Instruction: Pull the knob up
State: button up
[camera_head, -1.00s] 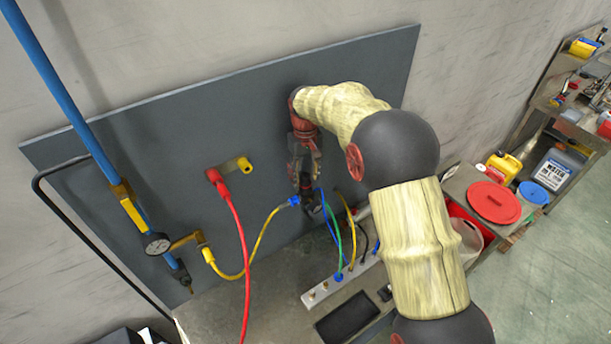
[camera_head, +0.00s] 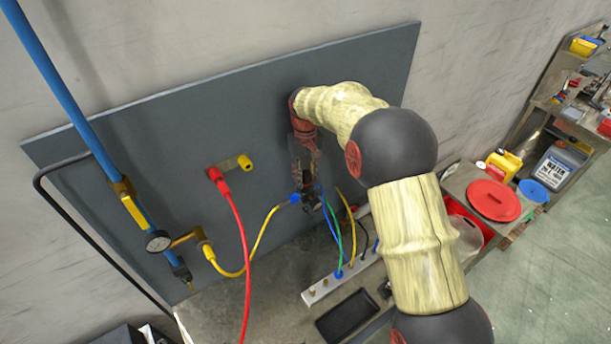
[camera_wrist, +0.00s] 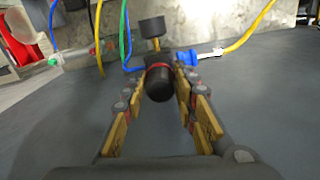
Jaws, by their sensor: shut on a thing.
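The knob (camera_wrist: 160,80) is a black cylinder with a red ring, seen nearly end-on in the middle of the wrist view. A brass-coloured fitting (camera_wrist: 152,28) shows just beyond it. My gripper (camera_wrist: 161,68) has one finger on each side of the knob and is shut on it near the fingertips. In the head view my gripper (camera_head: 309,188) is against the dark grey panel (camera_head: 230,120), pointing down. There the knob is mostly hidden by my gripper and too small to make out clearly.
Beside the knob are a blue connector (camera_wrist: 188,57) with a yellow hose (camera_wrist: 250,28), and blue and green hoses. A pale manifold (camera_head: 325,286) lies below.

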grip_shut()
jog(key=shift+r, duration=0.65)
jog(key=o, duration=0.7)
grip_release()
jog(key=shift+o, duration=1)
notch_tip(320, 180, up, 12)
jog(key=shift+d, duration=0.1)
